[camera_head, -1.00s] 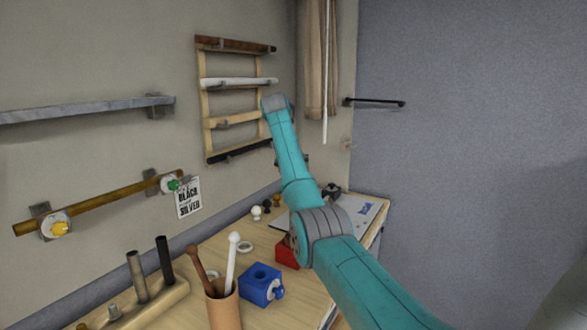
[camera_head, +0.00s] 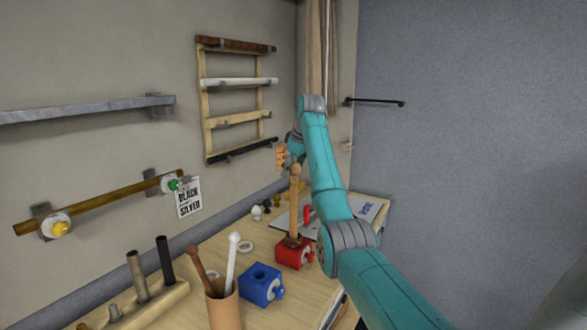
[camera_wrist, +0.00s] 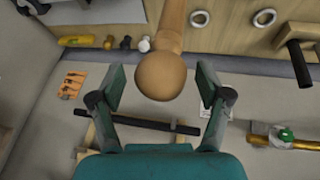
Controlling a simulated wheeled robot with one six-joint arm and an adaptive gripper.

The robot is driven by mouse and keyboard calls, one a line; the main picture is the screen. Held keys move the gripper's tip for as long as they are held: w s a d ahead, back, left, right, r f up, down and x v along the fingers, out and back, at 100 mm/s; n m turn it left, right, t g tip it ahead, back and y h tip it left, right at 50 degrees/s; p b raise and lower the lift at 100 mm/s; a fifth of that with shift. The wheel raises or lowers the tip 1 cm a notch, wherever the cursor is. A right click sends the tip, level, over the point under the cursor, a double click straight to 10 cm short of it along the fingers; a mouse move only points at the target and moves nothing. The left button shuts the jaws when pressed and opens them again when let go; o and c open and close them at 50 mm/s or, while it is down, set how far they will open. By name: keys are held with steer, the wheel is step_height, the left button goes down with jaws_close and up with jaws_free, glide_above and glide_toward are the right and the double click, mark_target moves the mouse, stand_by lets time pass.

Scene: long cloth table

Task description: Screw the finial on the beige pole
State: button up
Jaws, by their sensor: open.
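The beige pole (camera_head: 295,215) stands upright in the red block (camera_head: 290,254) on the table. A round beige finial (camera_head: 295,170) sits at its top; I cannot tell how tightly it is seated. In the wrist view the finial (camera_wrist: 165,77) is close below, with the pole (camera_wrist: 172,20) running away behind it. My gripper (camera_wrist: 161,82) is open, its two fingers on either side of the finial with gaps on both sides. In the head view my gripper (camera_head: 293,146) is partly hidden beside the arm, just above the finial.
A blue block (camera_head: 261,283) and a cup (camera_head: 222,305) with brown and white poles stand nearer on the table. A holder with dark poles (camera_head: 165,262) is at left. An orange thing (camera_wrist: 72,85) shows by the wall. A wall rack (camera_head: 238,120) holds several rods.

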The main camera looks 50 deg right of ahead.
steer(key=c, duration=1.2)
steer(key=shift+o, duration=0.2)
steer(key=shift+m+h, duration=0.4)
steer(key=shift+m, duration=0.8)
steer(key=m+g+h, duration=0.1)
steer(key=m+g, duration=0.1)
steer(key=m, duration=0.3)
steer(key=m+g+h, duration=0.1)
steer(key=m, duration=0.2)
steer(key=shift+g, duration=0.3)
steer(key=m+g, duration=0.1)
steer(key=m, duration=0.3)
steer(key=shift+s+d+m+g, duration=0.1)
steer(key=shift+m+g, duration=0.2)
steer(key=shift+g, duration=0.1)
steer(key=o, duration=1.2)
steer(key=shift+c, duration=0.2)
